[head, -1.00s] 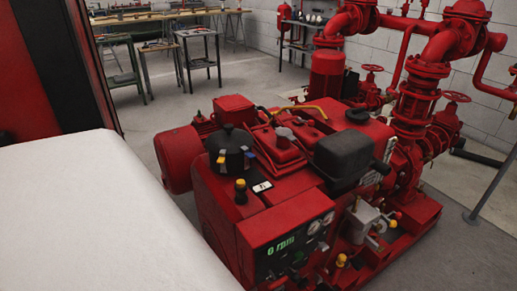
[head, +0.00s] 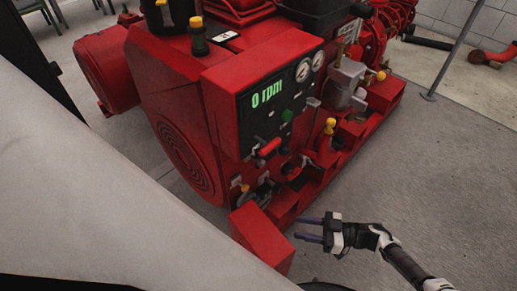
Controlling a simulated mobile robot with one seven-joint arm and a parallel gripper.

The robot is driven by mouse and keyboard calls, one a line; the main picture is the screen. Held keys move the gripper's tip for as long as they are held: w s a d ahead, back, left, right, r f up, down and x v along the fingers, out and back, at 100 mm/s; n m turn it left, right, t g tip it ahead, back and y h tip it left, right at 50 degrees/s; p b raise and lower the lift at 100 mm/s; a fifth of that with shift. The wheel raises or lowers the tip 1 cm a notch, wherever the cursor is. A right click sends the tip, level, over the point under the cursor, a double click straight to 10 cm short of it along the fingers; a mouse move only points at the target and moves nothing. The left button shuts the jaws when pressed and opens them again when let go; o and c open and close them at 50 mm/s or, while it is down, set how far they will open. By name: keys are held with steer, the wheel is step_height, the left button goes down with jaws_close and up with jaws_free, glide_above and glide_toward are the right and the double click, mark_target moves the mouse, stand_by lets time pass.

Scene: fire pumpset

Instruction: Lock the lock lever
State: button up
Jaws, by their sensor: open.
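The red pump engine (head: 180,115) fills the middle of the head view. Its control panel (head: 275,95) shows a green "0 rpm" readout and two round gauges. Below the panel is a small red handle (head: 268,147), with a yellow-topped lever (head: 329,126) to its right and a small yellow-tipped part (head: 244,187) lower left. I cannot tell for sure which of these is the lock lever. My gripper (head: 300,229) is open and empty at the lower right. Its dark fingers point left, in front of and below these parts and apart from them.
A red block-like base end (head: 262,240) stands just left of my gripper. A large pale surface (head: 90,200) fills the lower left. The grey floor (head: 420,170) to the right is mostly clear, with a thin grey post (head: 455,55) beyond.

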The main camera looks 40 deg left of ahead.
steer(key=b+x, duration=0.2)
steer(key=x, duration=1.1)
